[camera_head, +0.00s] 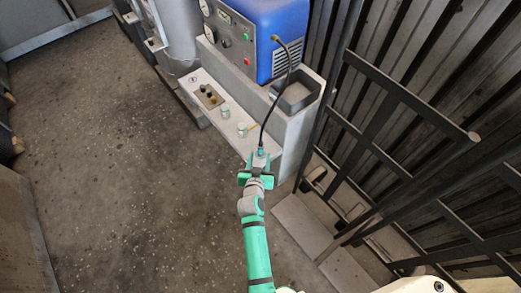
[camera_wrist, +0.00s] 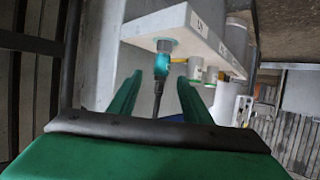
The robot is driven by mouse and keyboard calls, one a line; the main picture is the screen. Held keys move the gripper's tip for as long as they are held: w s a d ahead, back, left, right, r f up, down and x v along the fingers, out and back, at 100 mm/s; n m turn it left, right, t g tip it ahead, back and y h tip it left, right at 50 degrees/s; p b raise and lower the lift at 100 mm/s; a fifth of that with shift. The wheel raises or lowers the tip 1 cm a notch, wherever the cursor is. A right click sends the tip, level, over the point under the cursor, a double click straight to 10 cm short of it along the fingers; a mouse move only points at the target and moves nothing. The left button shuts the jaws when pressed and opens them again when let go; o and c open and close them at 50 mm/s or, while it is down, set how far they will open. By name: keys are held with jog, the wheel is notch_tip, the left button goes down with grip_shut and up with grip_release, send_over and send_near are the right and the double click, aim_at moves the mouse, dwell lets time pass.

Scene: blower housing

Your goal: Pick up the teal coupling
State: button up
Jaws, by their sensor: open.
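The teal coupling (camera_head: 260,153) sits at the front edge of the pale shelf, at the end of a black hose (camera_head: 270,113). In the wrist view the coupling (camera_wrist: 162,64) is a small teal piece against a grey-green fitting (camera_wrist: 166,45) on the shelf. The hose hangs from it between my fingers. My gripper (camera_head: 257,169) is open, close in front of the coupling. In the wrist view its two green fingers (camera_wrist: 160,80) stand on either side, with the coupling lined up between and around their tips. I cannot tell whether either finger touches it.
The pale shelf (camera_head: 205,82) carries several small knobs and cylinders, two of them pale (camera_head: 241,129). A blue machine (camera_head: 252,30) with gauges stands behind it, beside an open grey bin (camera_head: 297,96). A dark metal railing (camera_head: 385,85) rises at right. The floor at left is clear.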

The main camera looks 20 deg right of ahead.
aim_at(260, 151)
jog(key=shift+f+x, duration=0.2)
jog(key=shift+x, duration=1.75)
jog(key=shift+f+x, duration=0.15)
jog(key=shift+x, duration=1.75)
jog(key=shift+a, duration=0.2)
grip_shut()
